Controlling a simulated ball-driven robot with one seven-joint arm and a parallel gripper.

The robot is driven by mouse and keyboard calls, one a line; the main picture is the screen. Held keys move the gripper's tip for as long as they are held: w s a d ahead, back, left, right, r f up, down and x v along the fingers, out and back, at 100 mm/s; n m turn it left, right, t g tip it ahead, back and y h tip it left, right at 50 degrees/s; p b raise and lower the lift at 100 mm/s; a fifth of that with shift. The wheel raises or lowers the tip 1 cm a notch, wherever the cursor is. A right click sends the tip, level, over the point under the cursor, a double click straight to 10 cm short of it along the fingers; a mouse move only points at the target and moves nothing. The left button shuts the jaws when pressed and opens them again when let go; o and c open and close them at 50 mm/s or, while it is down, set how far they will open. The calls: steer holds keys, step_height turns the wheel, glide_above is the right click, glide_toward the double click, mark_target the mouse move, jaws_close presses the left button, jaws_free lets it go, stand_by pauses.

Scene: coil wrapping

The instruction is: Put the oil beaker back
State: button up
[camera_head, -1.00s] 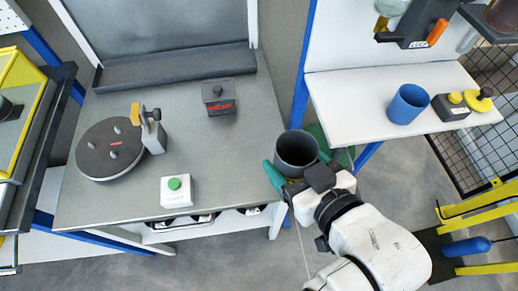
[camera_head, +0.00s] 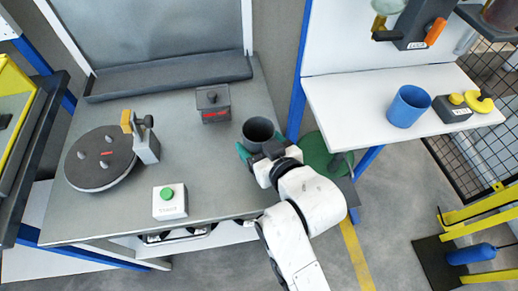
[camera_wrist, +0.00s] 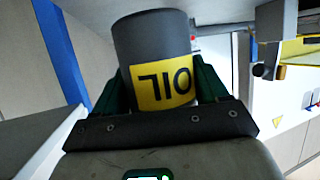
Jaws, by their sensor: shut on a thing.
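The oil beaker is a dark grey cup (camera_head: 258,130) at the right side of the grey workbench (camera_head: 225,165) in the head view. In the wrist view the beaker (camera_wrist: 152,40) shows a yellow label reading OIL, upside down in the picture. My gripper (camera_head: 260,150) has green fingers, one on each side of the beaker, and is shut on it. In the wrist view the gripper (camera_wrist: 160,88) holds the beaker between its fingers. Whether the beaker's base touches the bench cannot be told.
On the bench are a round dark turntable (camera_head: 100,158) with pegs, a white box with a green button (camera_head: 170,201) and a dark box with red lettering (camera_head: 213,103). A white shelf (camera_head: 370,110) at right holds a blue cup (camera_head: 408,106) and a yellow-buttoned box (camera_head: 453,108).

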steer(key=shift+f, duration=1.35)
steer(key=shift+f, duration=0.15)
steer(key=o, duration=1.3)
steer(key=shift+c, duration=0.2)
steer(key=shift+s+d, duration=0.15)
steer(key=shift+s, duration=0.05)
steer(key=v, duration=1.1)
steer(key=shift+s+r, duration=0.25)
steer(key=shift+r, duration=0.1)
steer(key=shift+d, duration=0.15)
